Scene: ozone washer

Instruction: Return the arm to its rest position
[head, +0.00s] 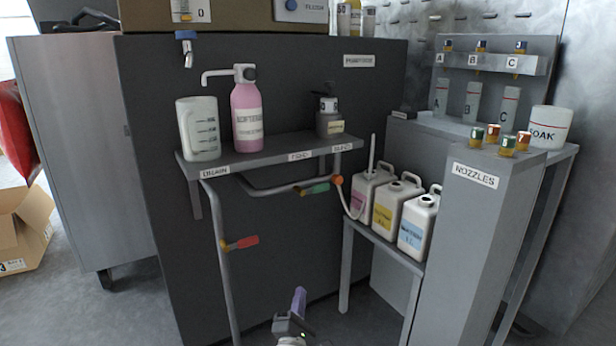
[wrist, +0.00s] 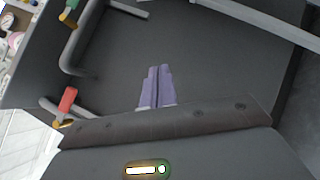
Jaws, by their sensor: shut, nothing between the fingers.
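My gripper (head: 299,300) shows low in the head view, in front of the dark machine panel and below the shelf. In the wrist view my gripper (wrist: 159,70) has its two purple fingers together, with nothing between them. It is apart from the pipes and the shelf. Only the end of my arm shows at the bottom edge of the head view.
The shelf (head: 270,153) above holds a jug (head: 199,128) and pink bottle (head: 247,118). A red-handled valve (head: 241,243) is left of my gripper. Canisters (head: 389,213) on a stand and the nozzle post (head: 465,250) are to the right. Open floor lies at lower left.

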